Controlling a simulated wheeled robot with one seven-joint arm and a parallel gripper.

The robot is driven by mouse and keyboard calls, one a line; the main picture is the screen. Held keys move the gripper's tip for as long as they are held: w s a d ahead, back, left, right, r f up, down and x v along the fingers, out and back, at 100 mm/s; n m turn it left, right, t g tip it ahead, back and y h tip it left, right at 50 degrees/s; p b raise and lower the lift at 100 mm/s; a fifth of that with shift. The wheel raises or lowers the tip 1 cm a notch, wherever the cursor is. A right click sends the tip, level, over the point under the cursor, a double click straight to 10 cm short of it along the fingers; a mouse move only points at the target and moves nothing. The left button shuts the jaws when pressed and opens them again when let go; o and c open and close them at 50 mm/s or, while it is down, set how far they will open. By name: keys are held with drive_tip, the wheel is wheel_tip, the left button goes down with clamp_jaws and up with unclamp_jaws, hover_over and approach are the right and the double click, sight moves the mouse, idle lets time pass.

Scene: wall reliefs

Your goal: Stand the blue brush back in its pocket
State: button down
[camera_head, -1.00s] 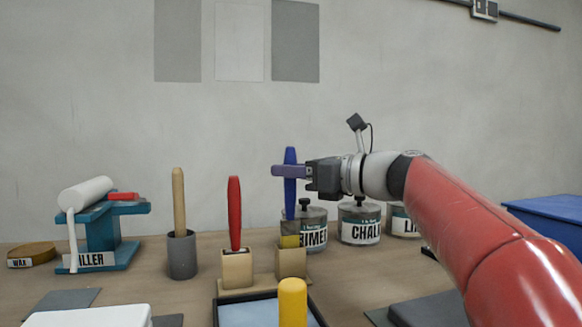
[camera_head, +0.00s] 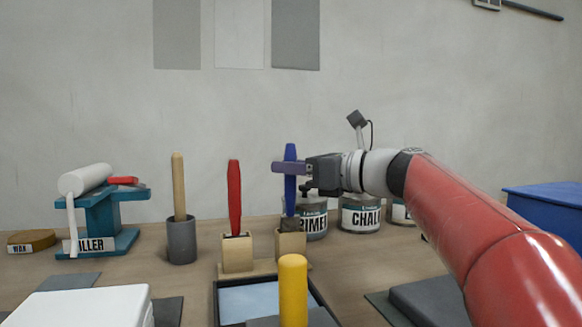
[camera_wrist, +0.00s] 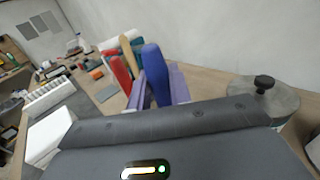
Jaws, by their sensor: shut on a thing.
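The blue brush (camera_head: 290,180) is upright, its handle gripped by my gripper (camera_head: 288,167). My gripper is shut on it, with purple fingers crossing the handle. The brush's lower end is at the mouth of the right tan pocket (camera_head: 291,246); I cannot tell how deep it sits. In the wrist view the blue handle (camera_wrist: 154,75) stands between the fingers. A red brush (camera_head: 234,195) stands upright in the left tan pocket (camera_head: 237,256).
A grey cup (camera_head: 181,242) holds a wooden handle on the left. Labelled cans (camera_head: 360,213) stand close behind my gripper. A yellow upright handle (camera_head: 293,290) is in front of the pockets, above a tray. A blue bin (camera_head: 545,215) is at right.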

sight(291, 149)
drive_tip(key=shift+f+b, duration=0.9)
drive_tip(key=shift+f, duration=0.45)
drive_tip(key=c, duration=0.7)
unclamp_jaws()
drive_tip(key=shift+r, duration=0.1)
wheel_tip(291, 149, up, 6)
drive_tip(key=p, duration=0.6)
drive_tip(key=shift+r+p, duration=0.6)
drive_tip(key=shift+r, duration=0.35)
